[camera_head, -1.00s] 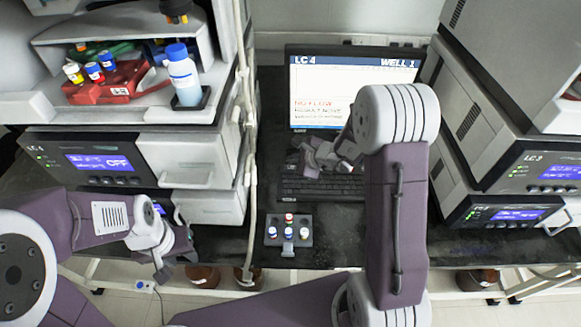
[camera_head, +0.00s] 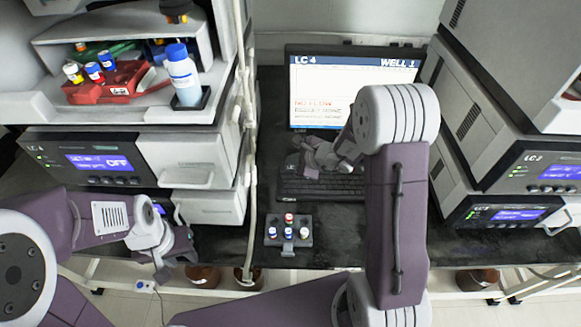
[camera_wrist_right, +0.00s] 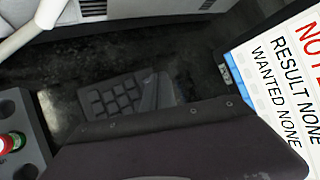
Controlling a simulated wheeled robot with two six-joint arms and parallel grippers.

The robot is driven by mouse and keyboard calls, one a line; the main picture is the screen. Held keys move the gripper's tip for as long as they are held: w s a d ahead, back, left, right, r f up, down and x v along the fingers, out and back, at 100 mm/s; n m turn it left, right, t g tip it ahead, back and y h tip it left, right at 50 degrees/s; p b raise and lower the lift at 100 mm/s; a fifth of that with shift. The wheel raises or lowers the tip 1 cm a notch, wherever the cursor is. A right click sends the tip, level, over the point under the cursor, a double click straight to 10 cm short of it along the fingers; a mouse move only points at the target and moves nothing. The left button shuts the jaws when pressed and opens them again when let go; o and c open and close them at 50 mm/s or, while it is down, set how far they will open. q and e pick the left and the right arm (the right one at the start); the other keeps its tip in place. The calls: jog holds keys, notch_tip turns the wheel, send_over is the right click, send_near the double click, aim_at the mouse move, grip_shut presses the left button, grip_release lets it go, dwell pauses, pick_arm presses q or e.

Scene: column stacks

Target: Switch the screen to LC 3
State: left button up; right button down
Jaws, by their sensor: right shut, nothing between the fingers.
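The screen (camera_head: 345,82) stands at the back centre. Its blue header reads LC 4 at left and WELL 1 at right, with small red and dark lines lower down. In the right wrist view the screen (camera_wrist_right: 285,75) shows RESULT NONE and WANTED NONE under a cut-off red line. A dark keyboard (camera_head: 325,187) lies in front of it; some keys also show in the wrist view (camera_wrist_right: 115,98). My right gripper (camera_head: 308,168) is shut and empty above the keyboard's left part, hiding its back keys. My left gripper (camera_head: 162,274) hangs low at left, away from the keyboard; its jaws are unclear.
More units (camera_head: 548,172) are stacked at right. A blue-capped bottle (camera_head: 184,77) stands on the left unit.

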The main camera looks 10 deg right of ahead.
aim_at(293, 169)
jog(key=shift+f+b, duration=0.4)
jog(key=shift+b, duration=0.35)
jog(key=shift+f+b, duration=0.45)
jog(key=shift+b, duration=0.1)
dwell(0.4)
jog(key=shift+r, duration=0.1)
jog(key=shift+r+p, duration=0.5)
jog(key=shift+r, duration=0.3)
notch_tip(293, 169, up, 5)
jog(key=p, duration=0.4)
dwell(0.4)
